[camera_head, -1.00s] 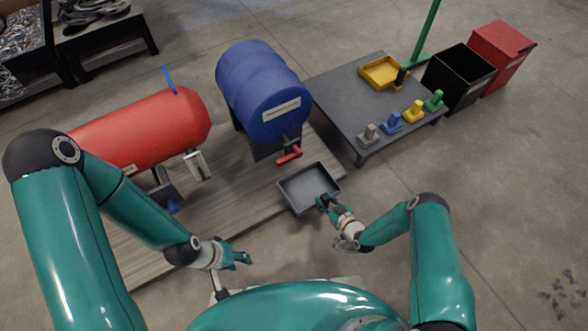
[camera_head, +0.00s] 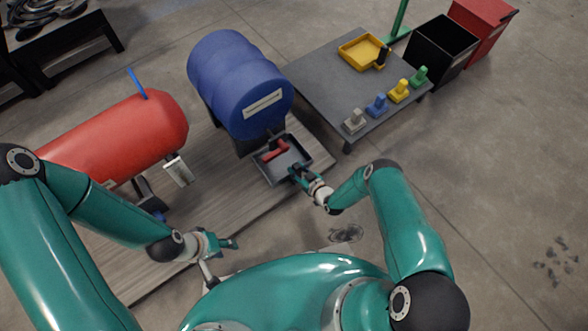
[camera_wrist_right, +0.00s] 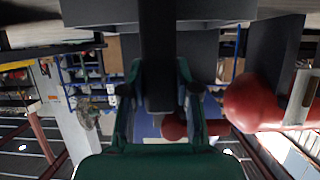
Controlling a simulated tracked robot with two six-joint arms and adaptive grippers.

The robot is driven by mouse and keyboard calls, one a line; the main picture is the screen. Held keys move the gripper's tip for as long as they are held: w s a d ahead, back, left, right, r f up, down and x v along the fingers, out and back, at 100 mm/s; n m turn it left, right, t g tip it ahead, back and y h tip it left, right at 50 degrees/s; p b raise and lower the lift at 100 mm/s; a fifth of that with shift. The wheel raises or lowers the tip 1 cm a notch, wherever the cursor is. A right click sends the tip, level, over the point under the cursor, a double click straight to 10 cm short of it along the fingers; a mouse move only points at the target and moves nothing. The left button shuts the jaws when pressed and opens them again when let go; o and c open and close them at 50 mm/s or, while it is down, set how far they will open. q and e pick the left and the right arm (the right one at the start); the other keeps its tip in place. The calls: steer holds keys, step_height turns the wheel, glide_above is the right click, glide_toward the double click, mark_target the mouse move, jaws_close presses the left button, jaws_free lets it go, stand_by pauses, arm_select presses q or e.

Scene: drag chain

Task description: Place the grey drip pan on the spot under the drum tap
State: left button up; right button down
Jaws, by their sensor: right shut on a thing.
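The grey drip pan (camera_head: 288,160) is in the head view at the front edge of the wooden platform, below the blue drum (camera_head: 235,80). The drum's red tap handle (camera_head: 274,150) overlaps the pan from above in this view. My right gripper (camera_head: 298,172) is shut on the pan's near right side. Whether the pan touches the platform is unclear, and the spot under the tap cannot be made out. In the right wrist view, the fingers (camera_wrist_right: 160,100) are around a dark upright part. My left gripper (camera_head: 230,243) hangs apart from the pan; its opening is unclear.
A red tank (camera_head: 120,135) lies left of the drum on the wooden platform (camera_head: 200,200). A grey table (camera_head: 325,85) at right holds a yellow tray (camera_head: 362,50) and several small coloured pieces. A black bin (camera_head: 440,50) and red bin (camera_head: 482,28) stand beyond it.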

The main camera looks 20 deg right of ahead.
steer(key=shift+w+a+f, duration=0.25)
steer(key=shift+a, duration=0.35)
steer(key=shift+a+r, duration=0.1)
steer(key=shift+a, duration=0.2)
steer(key=c, duration=0.9)
jaws_free()
steer(key=shift+d, duration=0.1)
arm_select(q)
steer(key=shift+a+f, duration=0.2)
steer(key=shift+a, duration=0.1)
arm_select(e)
steer(key=shift+o, duration=0.2)
steer(key=shift+s+d+r+p, duration=0.2)
steer(key=shift+s+d+p, duration=0.05)
steer(key=shift+s+p, duration=0.15)
steer(key=p+v, duration=0.4)
steer(key=v, duration=0.7)
arm_select(q)
step_height(320, 180, up, 4)
steer(key=shift+r, duration=0.1)
arm_select(e)
steer(key=s+a+r+m+g, duration=0.2)
steer(key=s+a+r+g, duration=0.1)
steer(key=s+r+g, duration=0.3)
steer(key=s+a+r+m+g, duration=0.3)
steer(key=s+r+g, duration=0.3)
steer(key=s+r, duration=0.4)
step_height(320, 180, up, 4)
steer(key=shift+a+m, duration=0.15)
steer(key=shift+m, duration=0.15)
